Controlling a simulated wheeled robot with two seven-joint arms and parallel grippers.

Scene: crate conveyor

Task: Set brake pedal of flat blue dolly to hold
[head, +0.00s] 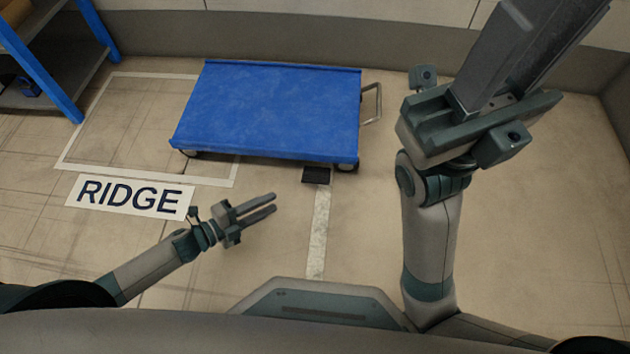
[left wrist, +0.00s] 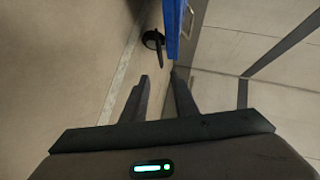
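The flat blue dolly (head: 270,110) stands on the floor ahead, with its handle at the right end. Its black brake pedal (head: 316,175) sticks out from under the front edge, near the right front wheel (head: 347,167). I cannot tell whether the pedal is up or down. My left gripper (head: 275,203) is open and empty, in front of the dolly, left of the pedal and apart from it. The left wrist view shows the dolly edge (left wrist: 172,30) and dark pedal (left wrist: 162,59) beyond the fingertips. My right gripper (head: 560,30) is raised at the upper right, its fingertips cut off by the frame.
A floor sign reading RIDGE (head: 130,196) lies below a white outlined floor bay (head: 140,75), which the dolly partly overlaps. A blue-framed shelf (head: 45,75) stands at the upper left. A wall (head: 300,35) runs behind the dolly. The floor right of the dolly is clear.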

